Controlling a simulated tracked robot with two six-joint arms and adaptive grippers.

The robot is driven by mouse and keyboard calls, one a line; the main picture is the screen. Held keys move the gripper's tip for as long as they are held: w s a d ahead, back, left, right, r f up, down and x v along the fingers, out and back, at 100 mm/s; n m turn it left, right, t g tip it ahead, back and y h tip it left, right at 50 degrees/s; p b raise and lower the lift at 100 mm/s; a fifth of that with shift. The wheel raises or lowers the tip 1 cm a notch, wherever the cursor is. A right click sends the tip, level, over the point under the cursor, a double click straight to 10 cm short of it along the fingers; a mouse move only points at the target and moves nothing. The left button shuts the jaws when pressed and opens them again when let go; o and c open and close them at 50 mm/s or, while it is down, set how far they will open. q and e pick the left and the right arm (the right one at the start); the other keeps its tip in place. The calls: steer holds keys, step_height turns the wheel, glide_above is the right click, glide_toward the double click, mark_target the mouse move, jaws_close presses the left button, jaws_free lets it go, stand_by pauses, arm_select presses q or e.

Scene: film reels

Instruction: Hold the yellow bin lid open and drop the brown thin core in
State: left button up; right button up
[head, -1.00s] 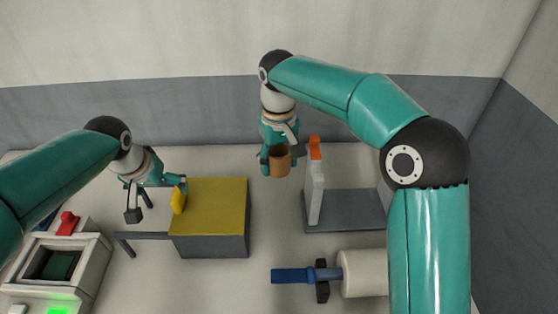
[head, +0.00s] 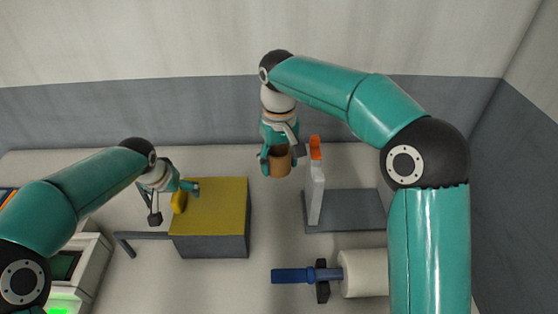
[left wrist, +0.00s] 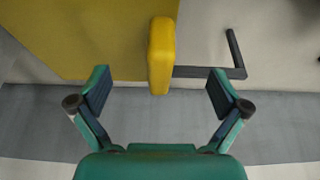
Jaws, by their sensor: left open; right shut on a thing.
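The grey bin (head: 210,246) stands left of the middle with its flat yellow lid (head: 215,205) closed. A yellow handle (head: 178,202) sits at the lid's left edge; it also shows in the left wrist view (left wrist: 161,55). My left gripper (head: 174,203) is open at the handle's side of the bin. In the left wrist view its fingers (left wrist: 160,88) are spread to either side of the handle's near end, with gaps on both sides. My right gripper (head: 281,155) is shut on the brown thin core (head: 279,163), held upright up and right of the bin.
A dark bar (head: 140,236) juts left from the bin. A white roll on a blue-handled spindle (head: 365,274) lies at front right. A machine with a green light (head: 70,295) is front left.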

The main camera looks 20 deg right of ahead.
arm_select(q)
steer(key=shift+x, duration=0.95)
jaws_close()
steer(key=shift+w+a, duration=0.1)
steer(key=w+a, duration=0.5)
steer(key=a, duration=0.7)
steer(key=shift+a, duration=0.4)
arm_select(e)
steer(key=shift+w+a+f, duration=0.95)
steer(key=shift+a+f, duration=0.35)
steer(key=shift+a, duration=1.15)
steer(key=shift+w+a+f, duration=1)
steer(key=shift+a+f, duration=0.35)
steer(key=shift+a, duration=1.15)
steer(key=shift+w+a+f, duration=0.95)
steer(key=shift+a+f, duration=0.35)
steer(key=shift+a, duration=1.15)
arm_select(q)
steer(key=shift+w+r, duration=0.1)
steer(key=shift+w, duration=0.05)
arm_select(e)
steer(key=shift+f, duration=0.1)
